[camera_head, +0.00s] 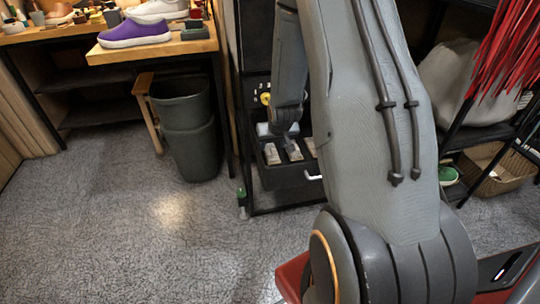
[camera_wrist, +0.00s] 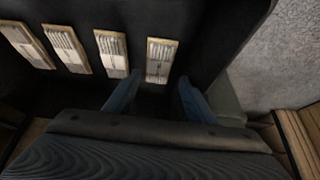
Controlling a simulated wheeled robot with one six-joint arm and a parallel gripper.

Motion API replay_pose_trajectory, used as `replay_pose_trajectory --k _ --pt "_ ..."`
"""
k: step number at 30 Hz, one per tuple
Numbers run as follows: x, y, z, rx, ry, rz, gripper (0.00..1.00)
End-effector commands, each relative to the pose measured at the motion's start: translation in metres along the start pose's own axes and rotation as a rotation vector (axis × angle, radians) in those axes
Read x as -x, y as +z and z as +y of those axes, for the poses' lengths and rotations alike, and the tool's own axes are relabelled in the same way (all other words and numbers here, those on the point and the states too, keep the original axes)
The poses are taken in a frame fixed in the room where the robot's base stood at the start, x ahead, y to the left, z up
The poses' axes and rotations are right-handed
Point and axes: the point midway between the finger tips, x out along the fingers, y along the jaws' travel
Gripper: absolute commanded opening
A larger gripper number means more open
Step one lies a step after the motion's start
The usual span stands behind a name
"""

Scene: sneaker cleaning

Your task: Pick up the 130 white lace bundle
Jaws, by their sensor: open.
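Several white lace bundles on tan cards lie in a row in a black drawer. In the wrist view they run from the far left to one bundle (camera_wrist: 161,60) at the right end of the row. Their labels are too small to read, so I cannot tell which is the 130. My gripper (camera_wrist: 156,90) is open and empty, its two blue fingers on either side of that right-end bundle's near end. I cannot tell whether they touch it. In the head view, bundles (camera_head: 272,154) show in the open drawer (camera_head: 285,176), below my gripper, which is partly hidden.
The drawer's dark wall closes in right of the fingers in the wrist view. In the head view, a dark bin (camera_head: 188,140) stands left of the drawer unit, under a bench with a purple shoe (camera_head: 135,32). The grey floor (camera_head: 110,220) at left is clear.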

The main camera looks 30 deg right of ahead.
Motion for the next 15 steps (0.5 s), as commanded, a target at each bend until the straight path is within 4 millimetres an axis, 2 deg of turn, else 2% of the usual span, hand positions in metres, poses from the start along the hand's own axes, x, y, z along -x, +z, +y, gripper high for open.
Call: replay_pose_trajectory --k 7,15 --pt "-0.021 0.001 0.001 0.0 0.0 -0.001 0.5" --pt "-0.059 0.001 0.002 0.0 0.0 -0.002 0.5"
